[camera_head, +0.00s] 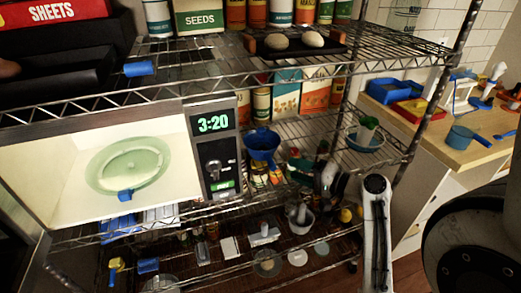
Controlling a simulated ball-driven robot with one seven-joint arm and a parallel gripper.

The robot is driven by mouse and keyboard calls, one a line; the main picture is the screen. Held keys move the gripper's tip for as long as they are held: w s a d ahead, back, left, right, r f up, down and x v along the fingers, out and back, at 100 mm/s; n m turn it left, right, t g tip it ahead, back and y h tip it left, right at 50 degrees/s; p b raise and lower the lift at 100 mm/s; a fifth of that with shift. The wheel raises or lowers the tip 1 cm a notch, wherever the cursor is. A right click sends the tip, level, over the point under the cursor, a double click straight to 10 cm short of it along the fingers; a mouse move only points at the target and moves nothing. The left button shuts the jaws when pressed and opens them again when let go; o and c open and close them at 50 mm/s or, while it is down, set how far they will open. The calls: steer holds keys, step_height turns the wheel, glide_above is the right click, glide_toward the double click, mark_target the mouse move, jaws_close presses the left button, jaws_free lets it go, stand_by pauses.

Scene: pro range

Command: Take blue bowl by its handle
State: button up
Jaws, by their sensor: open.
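A blue bowl-like vessel (460,136) stands on the wooden counter at the right, with a thin handle reaching to the right. I cannot tell for sure which is the task's bowl. My gripper (327,173) appears as a small grey and dark shape in front of the middle shelf, below and left of the round bowl, apart from the counter. It is open; its fingertips are hard to make out.
The wire rack carries a microwave (212,150), a blue funnel (262,143), a green plate (128,165), and crowded small items below. Blue and red trays (392,91) lie on the counter (476,158). The rack's right post stands between shelf and counter.

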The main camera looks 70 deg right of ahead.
mark_target(265, 154)
steer(key=p+x, duration=0.1)
steer(key=x, duration=0.7)
steer(key=shift+w+d+p, duration=0.1)
steer(key=shift+p, duration=0.2)
steer(key=shift+c, duration=0.3)
jaws_close()
